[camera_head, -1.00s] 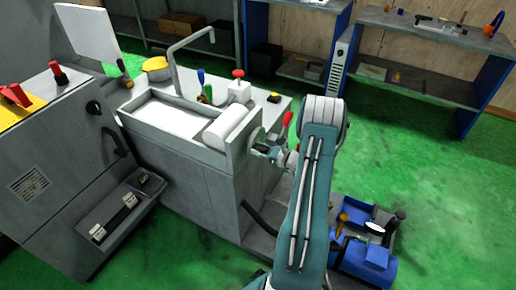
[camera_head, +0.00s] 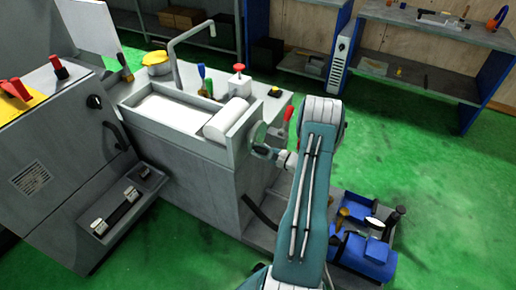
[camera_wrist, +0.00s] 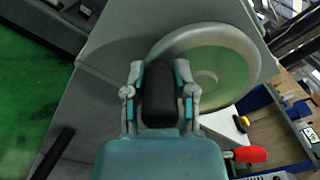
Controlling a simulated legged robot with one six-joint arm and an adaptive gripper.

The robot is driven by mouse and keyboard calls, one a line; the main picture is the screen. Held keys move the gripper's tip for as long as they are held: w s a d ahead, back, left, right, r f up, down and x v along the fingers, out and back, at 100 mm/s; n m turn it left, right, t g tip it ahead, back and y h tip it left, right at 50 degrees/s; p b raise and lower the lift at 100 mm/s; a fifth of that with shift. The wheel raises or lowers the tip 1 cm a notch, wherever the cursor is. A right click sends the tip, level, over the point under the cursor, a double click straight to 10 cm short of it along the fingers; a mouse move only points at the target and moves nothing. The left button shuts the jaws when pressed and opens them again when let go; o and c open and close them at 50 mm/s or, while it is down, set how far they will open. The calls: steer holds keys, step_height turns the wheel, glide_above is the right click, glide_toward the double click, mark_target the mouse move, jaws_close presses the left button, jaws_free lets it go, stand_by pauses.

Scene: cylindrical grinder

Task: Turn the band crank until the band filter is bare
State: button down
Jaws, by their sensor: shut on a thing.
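The band filter is a grey tank (camera_head: 165,128) in the head view, with a pale white sheet (camera_head: 172,108) along its bed and a thick white roll (camera_head: 228,119) at its right end. The band crank is a round pale disc (camera_wrist: 225,50) on the tank's end wall, with a black handle (camera_wrist: 160,95). The disc also shows edge-on in the head view (camera_head: 257,134). My gripper (camera_wrist: 159,98) is shut on the black handle, one finger on each side. In the head view my arm partly hides the gripper and the handle is not clear.
A red-handled lever (camera_wrist: 247,154) is close to the right of my gripper. A blue machine (camera_head: 365,252) sits low on the right. Green floor is open at the right.

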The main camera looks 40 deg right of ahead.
steer(key=shift+f, duration=0.1)
stand_by(0.3)
steer(key=shift+c, duration=2.1)
jaws_free()
steer(key=v, duration=1.2)
